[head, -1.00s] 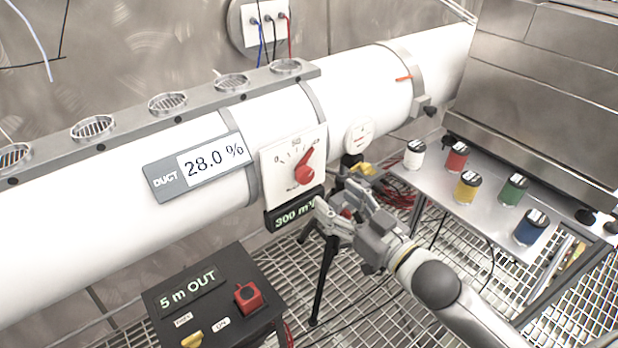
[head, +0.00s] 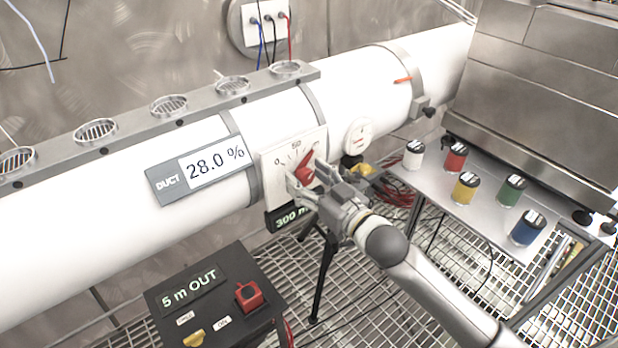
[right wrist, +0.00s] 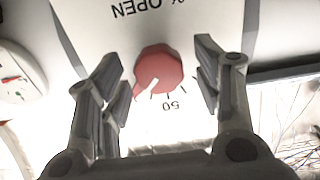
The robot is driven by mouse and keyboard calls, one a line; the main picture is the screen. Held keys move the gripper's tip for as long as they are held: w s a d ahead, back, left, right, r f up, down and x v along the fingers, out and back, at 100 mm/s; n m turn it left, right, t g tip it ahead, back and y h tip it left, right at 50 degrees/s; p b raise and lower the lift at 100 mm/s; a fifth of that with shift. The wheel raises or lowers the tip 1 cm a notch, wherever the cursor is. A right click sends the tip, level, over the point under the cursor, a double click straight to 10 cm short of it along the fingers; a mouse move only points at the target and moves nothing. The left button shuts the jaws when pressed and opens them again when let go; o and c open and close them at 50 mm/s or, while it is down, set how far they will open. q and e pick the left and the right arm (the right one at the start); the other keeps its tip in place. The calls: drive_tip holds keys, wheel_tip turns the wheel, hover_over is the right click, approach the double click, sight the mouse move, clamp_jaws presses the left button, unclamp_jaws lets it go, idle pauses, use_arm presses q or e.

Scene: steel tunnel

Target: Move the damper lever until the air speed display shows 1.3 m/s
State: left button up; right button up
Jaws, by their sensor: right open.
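A red knob with a pointer (head: 304,172) sits on a white plate (head: 268,166) fixed to the front of the white duct. The plate carries a scale with 0 and 50, and "% OPEN" shows in the right wrist view. The pointer aims past the 50 mark, away from 0. My right gripper (head: 308,179) is open, with its fingers on either side of the knob (right wrist: 158,70) and gaps between them. A black display (head: 287,217) below the plate begins "300 m"; the rest is hidden. No display reading in m/s shows. My left gripper is out of view.
A "DUCT 28.0 %" display (head: 198,170) is left of the plate and a round gauge (head: 358,136) right of it. A black "5 m OUT" box (head: 215,300) stands below. A side table (head: 430,190) with several colored jars is at the right.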

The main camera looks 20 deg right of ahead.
drive_tip(key=c, duration=1)
drive_tip(key=shift+r+n+p, duration=0.15)
drive_tip(key=shift+n+p, duration=0.35)
drive_tip(key=shift+p, duration=0.15)
drive_tip(key=shift+n+p, duration=0.3)
drive_tip(key=shift+n, duration=0.9)
drive_tip(key=o, duration=1)
